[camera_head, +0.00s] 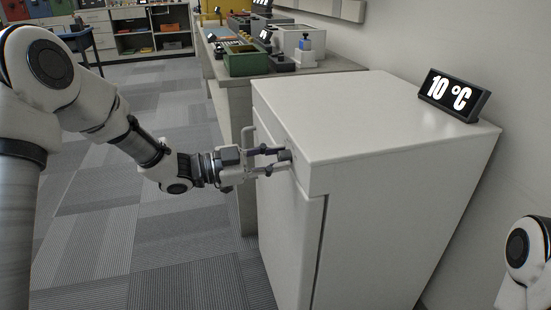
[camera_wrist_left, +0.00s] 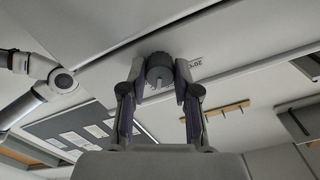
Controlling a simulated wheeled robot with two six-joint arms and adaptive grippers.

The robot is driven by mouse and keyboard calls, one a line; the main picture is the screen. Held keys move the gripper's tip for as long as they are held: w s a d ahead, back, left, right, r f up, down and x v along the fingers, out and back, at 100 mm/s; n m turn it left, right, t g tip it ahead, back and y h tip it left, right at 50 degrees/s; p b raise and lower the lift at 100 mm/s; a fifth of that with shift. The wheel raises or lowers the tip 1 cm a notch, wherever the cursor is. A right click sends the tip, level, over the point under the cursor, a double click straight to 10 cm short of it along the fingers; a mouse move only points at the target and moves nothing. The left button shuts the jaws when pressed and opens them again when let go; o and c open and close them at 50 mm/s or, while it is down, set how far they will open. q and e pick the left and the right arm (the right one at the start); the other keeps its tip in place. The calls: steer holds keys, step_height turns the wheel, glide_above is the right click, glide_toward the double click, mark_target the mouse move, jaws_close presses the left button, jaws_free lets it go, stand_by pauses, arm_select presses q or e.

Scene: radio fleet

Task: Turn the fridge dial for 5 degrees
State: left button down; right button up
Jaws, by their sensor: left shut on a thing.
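The white fridge (camera_head: 385,135) stands at the centre right, with a black display (camera_head: 453,95) on its top that reads 10 °C. My left gripper (camera_head: 283,158) reaches its front face near the top edge, and its fingers are shut on the dial. In the left wrist view the dark round dial (camera_wrist_left: 159,72) with a light pointer mark sits between the fingertips of my left gripper (camera_wrist_left: 160,88). Printed marks, partly legible, show beside the dial. In the head view the fingers mostly hide the dial. My right gripper is out of view.
A workbench (camera_head: 315,70) with a green box (camera_head: 246,64) and several devices stands behind the fridge. Shelves (camera_head: 150,30) and a dark blue chair (camera_head: 80,42) are at the back left. The carpeted floor (camera_head: 130,235) left of the fridge is clear.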

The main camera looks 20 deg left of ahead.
arm_select(q)
steer(key=c, duration=0.8)
jaws_free()
steer(key=shift+c, duration=0.2)
steer(key=shift+a, duration=0.1)
steer(key=v, duration=1.1)
steer(key=shift+s+a, duration=0.25)
steer(key=shift+a, duration=0.05)
